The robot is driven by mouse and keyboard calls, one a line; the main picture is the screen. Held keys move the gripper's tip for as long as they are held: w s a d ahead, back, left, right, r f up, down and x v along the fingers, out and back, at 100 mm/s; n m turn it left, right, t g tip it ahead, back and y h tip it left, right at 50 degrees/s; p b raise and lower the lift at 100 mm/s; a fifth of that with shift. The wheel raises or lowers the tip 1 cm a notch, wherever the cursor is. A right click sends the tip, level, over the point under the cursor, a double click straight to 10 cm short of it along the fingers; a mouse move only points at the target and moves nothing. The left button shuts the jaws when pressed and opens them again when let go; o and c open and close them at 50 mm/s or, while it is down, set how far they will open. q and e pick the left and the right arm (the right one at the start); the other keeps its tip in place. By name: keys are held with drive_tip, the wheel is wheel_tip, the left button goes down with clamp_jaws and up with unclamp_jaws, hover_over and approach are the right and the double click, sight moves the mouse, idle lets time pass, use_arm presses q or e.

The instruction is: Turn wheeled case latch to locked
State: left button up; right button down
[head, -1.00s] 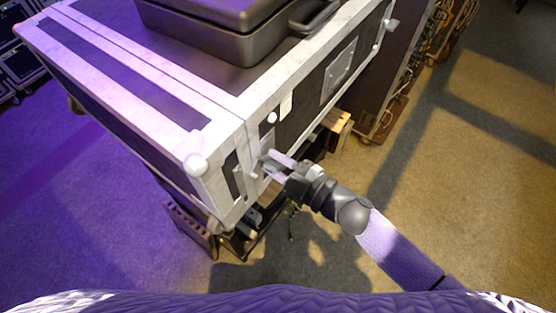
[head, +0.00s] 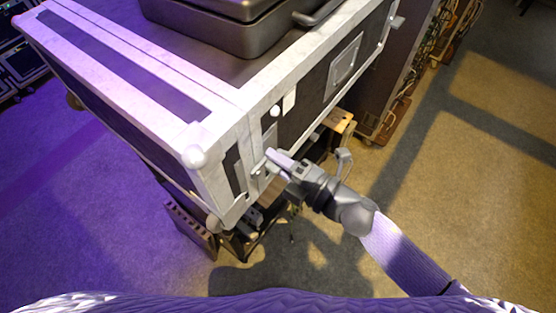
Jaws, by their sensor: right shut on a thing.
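The wheeled case (head: 228,112) is a large dark box with silver metal edging and ball corners, filling the upper left and middle. Its latch (head: 258,171) is a small metal fitting low on the right-hand face, near the close corner. My right gripper (head: 270,160) reaches in from the lower right and is shut at the latch. Its fingers cover part of the latch, so the latch's exact angle cannot be told. My left gripper is not in view.
A dark hard case (head: 215,35) with a handle lies on top of the wheeled case. A rack with cables (head: 425,65) stands behind at right. Wooden blocks (head: 340,122) and a dark frame sit under and beside the case. Carpet at right is clear.

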drive_tip(key=shift+s+f, duration=0.15)
drive_tip(key=shift+f, duration=0.3)
drive_tip(key=c, duration=0.7)
unclamp_jaws()
drive_tip(key=shift+o, duration=0.2)
drive_tip(key=shift+r, duration=0.15)
drive_tip(key=shift+r, duration=0.15)
drive_tip(key=shift+d, duration=0.1)
drive_tip(key=b+v, duration=0.2)
drive_tip(key=v, duration=0.7)
drive_tip(key=shift+s+d, duration=0.2)
drive_tip(key=shift+d, duration=0.05)
